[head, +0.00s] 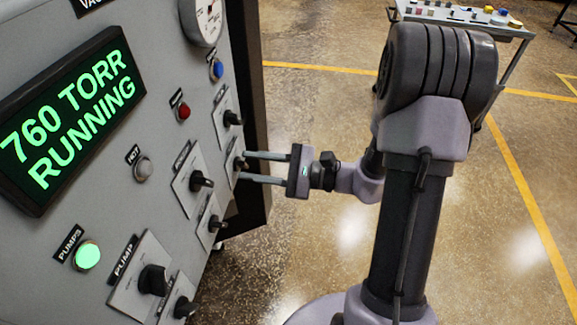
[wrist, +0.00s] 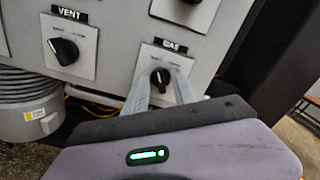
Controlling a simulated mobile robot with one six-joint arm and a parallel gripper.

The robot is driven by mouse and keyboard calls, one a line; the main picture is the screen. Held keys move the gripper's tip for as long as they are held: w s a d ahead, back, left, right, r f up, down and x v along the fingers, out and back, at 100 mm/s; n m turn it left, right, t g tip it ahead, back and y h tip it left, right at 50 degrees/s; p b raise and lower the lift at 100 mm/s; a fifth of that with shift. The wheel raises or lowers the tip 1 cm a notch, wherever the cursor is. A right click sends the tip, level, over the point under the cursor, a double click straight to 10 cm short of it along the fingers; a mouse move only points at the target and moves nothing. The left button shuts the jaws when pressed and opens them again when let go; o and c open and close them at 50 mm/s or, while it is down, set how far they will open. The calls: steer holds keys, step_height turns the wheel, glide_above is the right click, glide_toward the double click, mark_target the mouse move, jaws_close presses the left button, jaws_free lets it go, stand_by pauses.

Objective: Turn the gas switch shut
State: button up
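The gas switch (wrist: 160,77) is a black rotary knob on a light square plate, under a black label reading GAS in the wrist view. In the head view the knob (head: 240,163) at the panel's right edge is partly hidden by my fingers. My gripper (head: 243,167) reaches the panel from the right with its two long grey fingers apart. In the wrist view the fingertips of my gripper (wrist: 161,72) lie on either side of the knob. The gripper looks open around it; I cannot tell whether either finger touches it.
The VENT knob (wrist: 65,50) is left of the gas switch in the wrist view. Other knobs, such as the pump knob (head: 153,280), are close by on the panel. A green display (head: 70,118) reads 760 TORR RUNNING. The floor to the right is mostly clear.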

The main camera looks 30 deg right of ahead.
steer(key=p+v, duration=0.4)
steer(key=v, duration=1.3)
steer(key=shift+s+d, duration=0.15)
steer(key=s+a+r+n+g+h, duration=0.25)
steer(key=a+n+g, duration=0.25)
steer(key=a, duration=0.3)
steer(key=s+a+r+n+g+h, duration=0.2)
steer(key=s+a+n+g+h, duration=0.15)
steer(key=a+n+g, duration=0.35)
steer(key=s+a+r+n+t+h, duration=0.1)
steer(key=a+r+n+t+h, duration=0.1)
steer(key=r+t+h, duration=0.4)
steer(key=shift+s+a+n+t+h, duration=0.3)
steer(key=shift+s+a+t, duration=0.1)
steer(key=shift+a+t, duration=0.2)
steer(key=shift+r, duration=0.15)
